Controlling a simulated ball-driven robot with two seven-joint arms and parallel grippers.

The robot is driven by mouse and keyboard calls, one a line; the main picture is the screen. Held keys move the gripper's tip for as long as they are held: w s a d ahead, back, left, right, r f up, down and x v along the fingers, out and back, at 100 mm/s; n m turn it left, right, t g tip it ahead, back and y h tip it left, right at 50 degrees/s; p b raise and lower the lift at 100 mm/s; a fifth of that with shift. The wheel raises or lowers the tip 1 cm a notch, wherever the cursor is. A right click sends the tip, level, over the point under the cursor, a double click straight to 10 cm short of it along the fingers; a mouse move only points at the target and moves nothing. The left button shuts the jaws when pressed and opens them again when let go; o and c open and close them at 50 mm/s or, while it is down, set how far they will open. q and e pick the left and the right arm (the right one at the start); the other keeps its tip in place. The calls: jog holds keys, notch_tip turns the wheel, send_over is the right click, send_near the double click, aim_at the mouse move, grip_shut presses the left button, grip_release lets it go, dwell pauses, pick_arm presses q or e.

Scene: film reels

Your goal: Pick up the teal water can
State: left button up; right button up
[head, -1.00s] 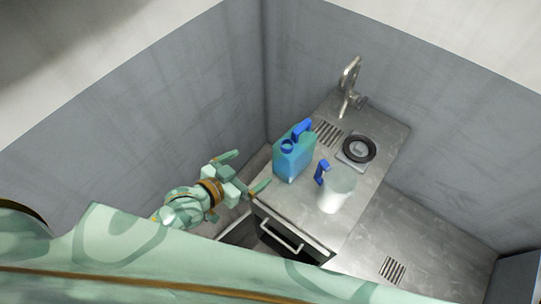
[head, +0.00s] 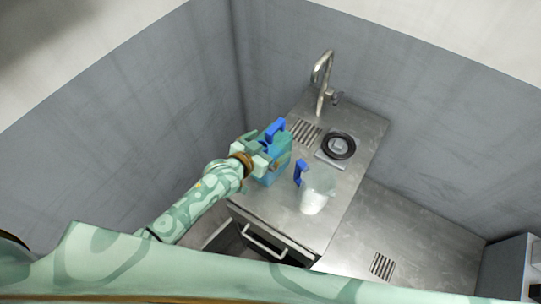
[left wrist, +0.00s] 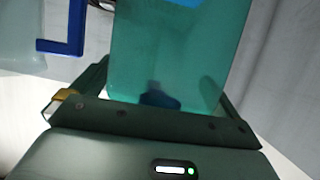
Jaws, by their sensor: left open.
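The teal water can (head: 284,160) with a blue handle stands upright near the left end of the metal counter. My left gripper (head: 267,157) is at the can's near left side, open, with its fingers reaching along either side of the can. In the left wrist view the can's teal body (left wrist: 180,50) fills the middle between the open fingers (left wrist: 165,95). Whether the fingers touch it I cannot tell. The gripper hides part of the can in the head view. My right gripper is not in view.
A whitish translucent jug (head: 315,192) with a blue handle stands just right of the can. Behind are a tap (head: 322,80) and a black ring (head: 339,146) on a square plate. Grey walls close in the left and back. A drawer (head: 262,240) is below the counter's front edge.

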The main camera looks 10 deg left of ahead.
pick_arm(q)
jog(key=shift+r, duration=0.1)
jog(key=c, duration=1.9)
jog(key=shift+r, duration=0.1)
